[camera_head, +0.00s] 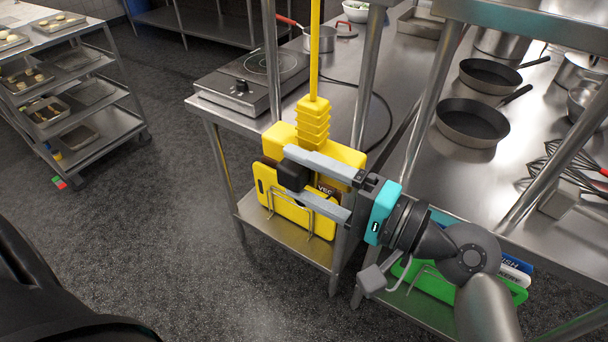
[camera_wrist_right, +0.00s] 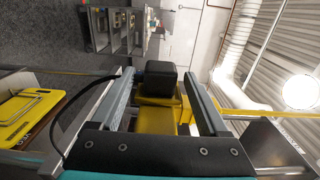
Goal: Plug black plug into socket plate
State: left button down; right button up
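The black plug (camera_head: 292,175) is at the front of the yellow socket box (camera_head: 330,150), which hangs on a yellow cord over the table's edge. Whether its prongs are seated in the socket plate is hidden. My right gripper (camera_head: 293,174) reaches in from the right, its two grey fingers on either side of the plug. In the right wrist view the plug (camera_wrist_right: 160,76) stands between the fingertips with gaps beside it, so the gripper looks open. Yellow parts of the box (camera_wrist_right: 157,115) show close to it. My left gripper is out of view.
A hot plate (camera_head: 255,78) with a black cable stands on the steel table. Yellow cutting boards (camera_head: 290,215) sit in a wire rack below the socket box. Pans (camera_head: 472,120) stand on the right table. A tray trolley (camera_head: 85,85) is at left; the floor between is clear.

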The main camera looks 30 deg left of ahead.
dwell(0.4)
jog(key=s+d+b, duration=0.1)
jog(key=d+b, duration=0.1)
jog(key=d, duration=1.3)
